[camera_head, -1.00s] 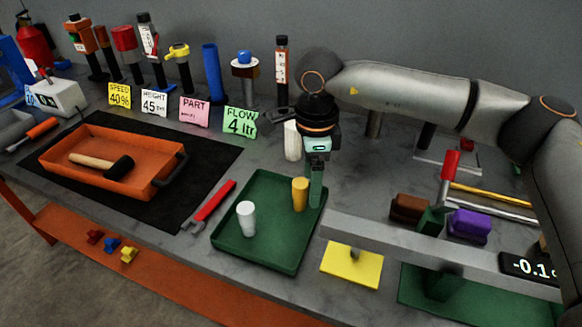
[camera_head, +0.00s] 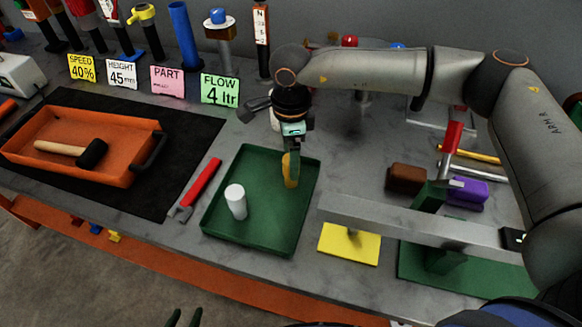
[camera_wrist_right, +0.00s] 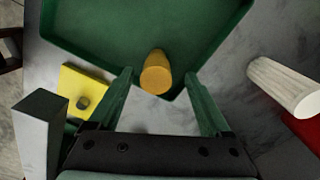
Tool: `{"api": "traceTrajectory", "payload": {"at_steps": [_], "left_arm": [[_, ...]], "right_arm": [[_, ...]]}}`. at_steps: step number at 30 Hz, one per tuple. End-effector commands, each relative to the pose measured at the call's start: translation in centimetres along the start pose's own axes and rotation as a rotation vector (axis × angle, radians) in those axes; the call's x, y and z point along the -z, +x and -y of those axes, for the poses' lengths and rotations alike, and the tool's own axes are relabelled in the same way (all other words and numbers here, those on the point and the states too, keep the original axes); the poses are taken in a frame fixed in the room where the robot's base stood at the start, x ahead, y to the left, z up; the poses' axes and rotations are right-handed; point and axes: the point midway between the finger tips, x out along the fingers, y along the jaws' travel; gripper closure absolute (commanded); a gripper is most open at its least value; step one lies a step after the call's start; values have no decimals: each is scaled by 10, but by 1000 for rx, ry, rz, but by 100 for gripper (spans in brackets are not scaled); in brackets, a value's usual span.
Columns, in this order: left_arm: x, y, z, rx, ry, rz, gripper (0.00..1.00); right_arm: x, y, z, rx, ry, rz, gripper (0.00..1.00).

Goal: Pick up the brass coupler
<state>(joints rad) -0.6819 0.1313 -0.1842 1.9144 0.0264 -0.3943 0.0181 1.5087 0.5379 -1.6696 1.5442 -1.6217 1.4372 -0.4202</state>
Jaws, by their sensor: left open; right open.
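The brass coupler (camera_head: 291,170) is a small yellow cylinder at the right side of the green tray (camera_head: 222,240). In the right wrist view the coupler (camera_wrist_right: 157,73) lies between the two green fingertips of my right gripper (camera_wrist_right: 159,78), with a gap on each side. My right gripper (camera_head: 290,160) is open over the tray; in the head view its fingers partly cover the coupler. My left gripper (camera_head: 184,318) shows only as two green fingertips at the bottom edge, apart and empty, far from the coupler.
A white cylinder (camera_head: 236,202) stands in the tray. A red-handled wrench (camera_head: 200,185) lies left of it. A grey beam (camera_head: 400,232) crosses right of the tray, above a yellow pad (camera_head: 348,245). An orange tray (camera_head: 120,175) with a mallet is at left.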

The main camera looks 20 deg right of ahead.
Motion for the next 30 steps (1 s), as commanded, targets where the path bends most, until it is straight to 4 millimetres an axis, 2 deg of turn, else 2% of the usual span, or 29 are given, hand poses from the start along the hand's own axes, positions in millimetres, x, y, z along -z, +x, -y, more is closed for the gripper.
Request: {"api": "traceTrajectory", "payload": {"at_steps": [9,18,30], "left_arm": [[9,-8,-1,0,0,0,50],[10,-7,0,0,1,-2,50],[10,-7,0,0,1,-3,50]], "right_arm": [[0,43,-6,-3,1,-3,18],[0,48,-6,-1,0,-1,18],[0,48,-5,-1,1,-2,63]]}}
